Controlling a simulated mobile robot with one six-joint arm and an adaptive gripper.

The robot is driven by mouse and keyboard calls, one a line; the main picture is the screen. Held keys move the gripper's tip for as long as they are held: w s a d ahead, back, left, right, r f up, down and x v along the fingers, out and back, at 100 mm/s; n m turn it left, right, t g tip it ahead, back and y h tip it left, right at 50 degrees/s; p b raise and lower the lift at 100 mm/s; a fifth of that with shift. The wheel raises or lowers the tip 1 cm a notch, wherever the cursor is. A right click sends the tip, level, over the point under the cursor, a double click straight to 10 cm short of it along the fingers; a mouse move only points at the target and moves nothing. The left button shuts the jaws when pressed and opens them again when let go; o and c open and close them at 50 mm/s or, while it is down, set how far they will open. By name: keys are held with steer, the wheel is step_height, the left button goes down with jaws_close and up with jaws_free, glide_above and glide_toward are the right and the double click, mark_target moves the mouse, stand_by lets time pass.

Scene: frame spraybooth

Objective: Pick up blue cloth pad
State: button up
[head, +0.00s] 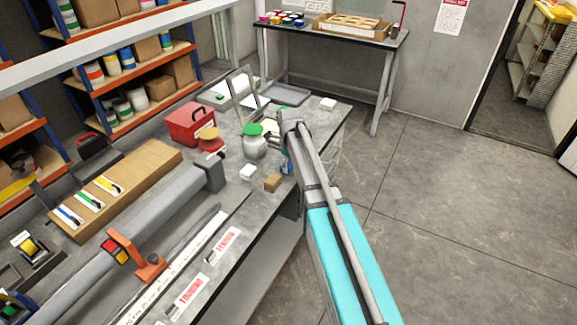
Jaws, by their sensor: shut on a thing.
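My arm reaches up from the bottom right of the head view, over the right edge of the grey workbench (233,205). My gripper (286,160) points down beside the bench's right edge and is mostly hidden behind my own wrist. A small blue patch, the blue cloth pad (286,169), shows at its fingertips, and the gripper is shut on it. Most of the pad is hidden. I cannot tell whether the pad touches the bench top.
Open floor (440,205) lies to the right.

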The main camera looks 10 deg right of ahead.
steer(key=shift+r, duration=0.1)
step_height(320, 180, up, 2)
steer(key=p, duration=0.2)
steer(key=shift+r+p, duration=0.2)
steer(key=shift+p, duration=0.15)
steer(key=s+r+p, duration=1)
steer(key=s, duration=0.4)
steer(key=shift+a+r, duration=0.15)
steer(key=shift+r, duration=0.05)
steer(key=shift+o, duration=1.4)
steer(key=c, duration=0.5)
